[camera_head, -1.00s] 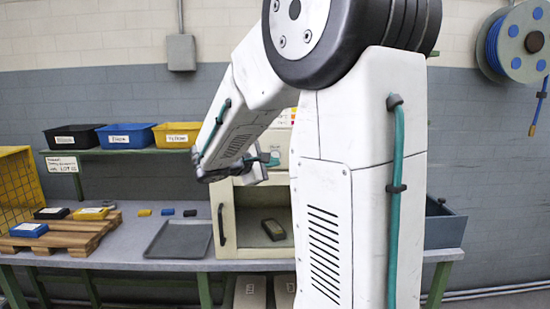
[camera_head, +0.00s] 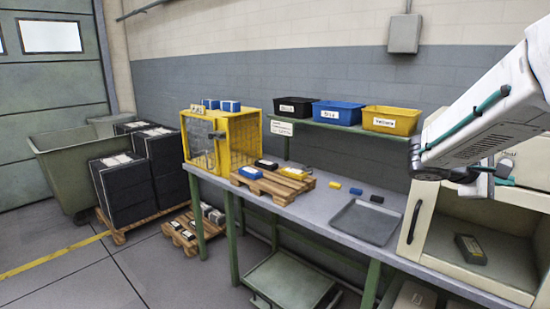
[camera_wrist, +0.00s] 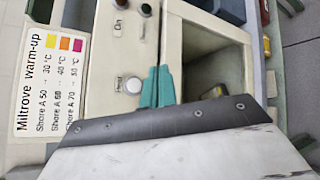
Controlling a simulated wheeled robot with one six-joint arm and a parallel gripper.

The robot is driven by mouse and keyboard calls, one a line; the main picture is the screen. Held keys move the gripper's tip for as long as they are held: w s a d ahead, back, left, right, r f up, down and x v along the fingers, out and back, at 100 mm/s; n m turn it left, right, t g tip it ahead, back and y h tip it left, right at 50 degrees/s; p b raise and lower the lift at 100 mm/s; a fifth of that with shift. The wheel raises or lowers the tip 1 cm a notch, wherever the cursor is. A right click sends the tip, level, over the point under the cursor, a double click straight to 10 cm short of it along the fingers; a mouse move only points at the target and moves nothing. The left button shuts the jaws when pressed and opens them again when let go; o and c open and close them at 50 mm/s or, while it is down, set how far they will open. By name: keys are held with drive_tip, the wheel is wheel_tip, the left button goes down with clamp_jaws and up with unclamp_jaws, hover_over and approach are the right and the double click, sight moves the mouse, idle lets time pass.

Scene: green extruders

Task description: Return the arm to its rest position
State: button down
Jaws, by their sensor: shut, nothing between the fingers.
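My gripper (camera_wrist: 157,80) shows in the wrist view with its two teal fingers together and nothing between them. In the head view my white arm enters from the right edge, and its wrist end with the gripper (camera_head: 500,180) is in front of the upper part of a cream warm-up cabinet (camera_head: 513,287). The gripper is small and partly hidden there. In the wrist view the fingers point at the cabinet's front panel (camera_wrist: 113,55), beside its open compartment. A dark block with a pale label (camera_head: 471,249) lies inside the compartment.
The cabinet door (camera_head: 416,222) stands open. A grey tray (camera_head: 367,222) lies on the bench left of it. Black (camera_head: 295,107), blue (camera_head: 340,113) and yellow (camera_head: 391,121) bins stand on a shelf above. A yellow mesh cage (camera_head: 243,140) stands further left. The floor at left front is clear.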

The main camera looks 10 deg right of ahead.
drive_tip(key=s+a+f+m+g+y, duration=0.1)
drive_tip(key=s+a+f+m+y, duration=0.1)
drive_tip(key=s+a+f+y, duration=0.3)
drive_tip(key=s+a+f+m+g+y, duration=0.1)
drive_tip(key=s+a+f+m+y, duration=0.15)
drive_tip(key=s+a, duration=0.35)
drive_tip(key=s+a+t+y, duration=0.2)
drive_tip(key=s+a+y, duration=0.1)
drive_tip(key=a, duration=0.7)
drive_tip(key=s+a+t+y, duration=0.2)
drive_tip(key=s+a+y, duration=0.1)
drive_tip(key=a, duration=0.6)
drive_tip(key=shift+s+a+f+m+y, duration=0.15)
drive_tip(key=shift+s+a+m+y, duration=0.15)
drive_tip(key=shift+a+m+y, duration=0.25)
drive_tip(key=shift+d, duration=0.15)
